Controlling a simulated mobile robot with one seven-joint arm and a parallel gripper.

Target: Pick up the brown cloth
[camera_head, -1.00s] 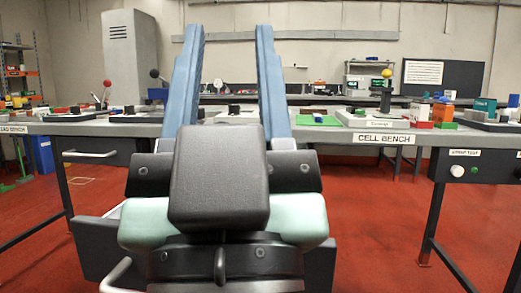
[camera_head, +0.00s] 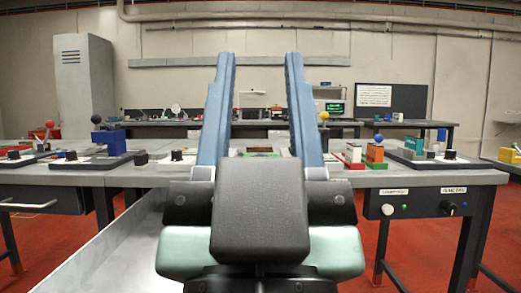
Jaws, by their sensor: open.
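My gripper (camera_head: 259,62) is open and empty, its two blue fingers pointing away from me with a wide gap between them. I cannot make out a brown cloth for certain. A small flat brownish patch (camera_head: 261,150) shows low between the fingers, on or near the grey bench (camera_head: 440,178); it is too small to identify. The dark block of my gripper hides the bench's front edge below it.
Left on the bench are a blue block (camera_head: 108,138) on a dark base and several small parts. Right are an orange block (camera_head: 375,153), a green block (camera_head: 413,145) and a dark panel with knobs (camera_head: 420,205). A back bench (camera_head: 170,124) stands by the wall.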

